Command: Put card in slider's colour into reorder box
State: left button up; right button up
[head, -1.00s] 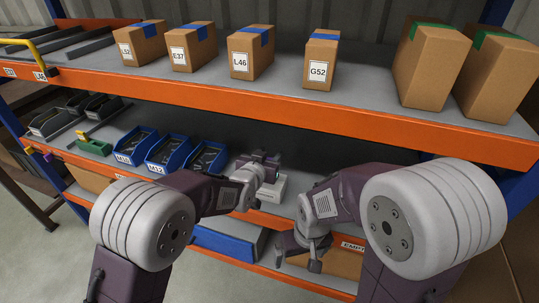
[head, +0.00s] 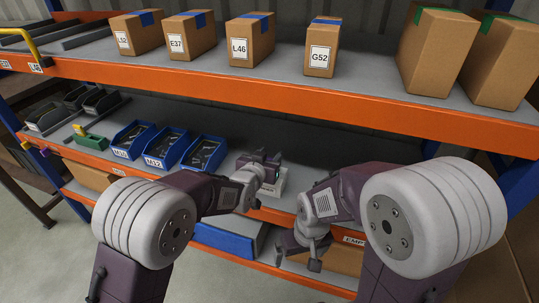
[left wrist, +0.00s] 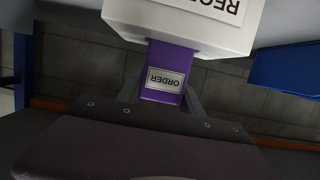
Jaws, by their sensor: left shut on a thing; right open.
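My left gripper (head: 268,160) is shut on a purple card (left wrist: 166,70) with a white label reading ORDER. It is over the lower shelf, at the white reorder box (head: 282,181). In the left wrist view the card reaches from my fingers to the edge of the reorder box (left wrist: 185,22), whose lettering is upside down and cut off. I cannot tell whether the card's far end is inside the box. A small purple tab (head: 45,152) shows on the lower shelf's front edge at far left. My right gripper (head: 303,252) is open and empty, lower down, in front of the shelves.
Blue bins (head: 205,155) stand left of the reorder box. A green holder (head: 90,141) with a yellow piece sits further left. Cartons (head: 322,50) line the upper shelf (head: 290,85), whose orange beam overhangs the left gripper. A blue container (head: 228,241) is below.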

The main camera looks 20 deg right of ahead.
pick_arm(q)
jog(key=shift+f+b, duration=0.55)
jog(key=shift+f, duration=0.15)
jog(key=o, duration=1.4)
jog(key=shift+o, duration=0.2)
jog(key=shift+s, duration=0.1)
jog(key=v, duration=0.9)
jog(key=shift+p, duration=0.45)
